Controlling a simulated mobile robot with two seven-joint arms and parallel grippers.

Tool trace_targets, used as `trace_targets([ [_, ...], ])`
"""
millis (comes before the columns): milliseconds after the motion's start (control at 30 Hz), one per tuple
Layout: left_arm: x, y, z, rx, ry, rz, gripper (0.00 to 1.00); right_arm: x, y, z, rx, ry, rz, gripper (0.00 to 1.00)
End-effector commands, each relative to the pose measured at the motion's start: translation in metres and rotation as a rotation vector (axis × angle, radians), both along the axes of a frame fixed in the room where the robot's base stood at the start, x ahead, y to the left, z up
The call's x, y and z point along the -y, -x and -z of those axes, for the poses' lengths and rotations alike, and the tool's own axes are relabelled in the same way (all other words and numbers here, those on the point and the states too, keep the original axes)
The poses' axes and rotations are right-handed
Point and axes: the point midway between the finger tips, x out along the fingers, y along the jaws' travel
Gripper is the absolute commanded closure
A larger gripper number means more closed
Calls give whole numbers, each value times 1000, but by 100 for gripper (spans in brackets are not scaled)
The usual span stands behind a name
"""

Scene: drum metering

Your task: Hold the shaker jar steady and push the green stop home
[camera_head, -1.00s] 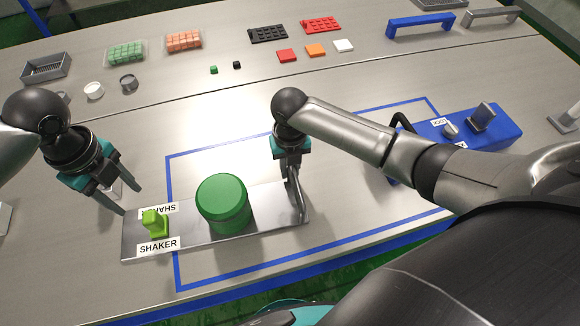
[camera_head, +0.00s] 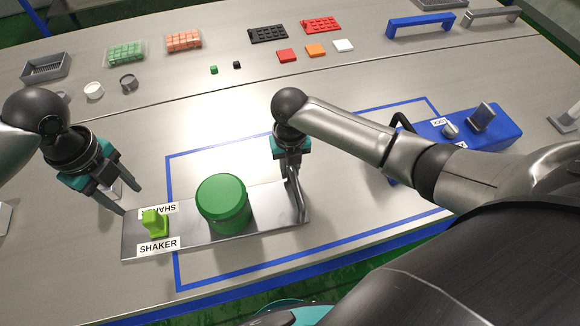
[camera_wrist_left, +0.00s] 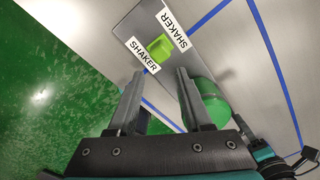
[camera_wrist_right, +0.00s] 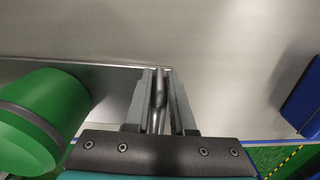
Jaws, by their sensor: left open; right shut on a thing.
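The shaker jar is a green lidded cylinder (camera_head: 223,203) standing upright on a grey metal plate (camera_head: 265,216). The bright green stop (camera_head: 154,222) sits on the plate's left end between two SHAKER labels, with a gap to the jar. It also shows in the left wrist view (camera_wrist_left: 160,47). My left gripper (camera_head: 131,201) is open and empty just left of the stop, near the plate's end. My right gripper (camera_wrist_right: 160,75) is shut on the upright metal handle (camera_head: 294,192) at the plate's right end; its fingers partly hide the handle. The jar is beside it, ungripped.
A blue tape outline (camera_head: 220,146) surrounds part of the plate. A blue box (camera_head: 468,131) with a knob stands to the right, partly behind my right arm. Trays, cubes and tiles lie along the back. The table's front edge is close to the plate.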

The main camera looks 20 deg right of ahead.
Motion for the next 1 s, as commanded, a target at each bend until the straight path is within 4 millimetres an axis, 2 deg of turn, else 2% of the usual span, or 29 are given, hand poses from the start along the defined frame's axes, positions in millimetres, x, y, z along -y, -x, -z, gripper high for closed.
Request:
trace_targets([
  [167,0,0,0,0,0,0,48,0,-1,-1,1,-1,0,100],
  [367,0,0,0,0,0,0,25,0,-1,-1,1,-1,0,100],
  [633,1,0,0,-1,0,-76,25,0,-1,-1,1,-1,0,100],
  [1000,1,0,0,-1,1,-502,25,0,-1,-1,1,-1,1,100],
])
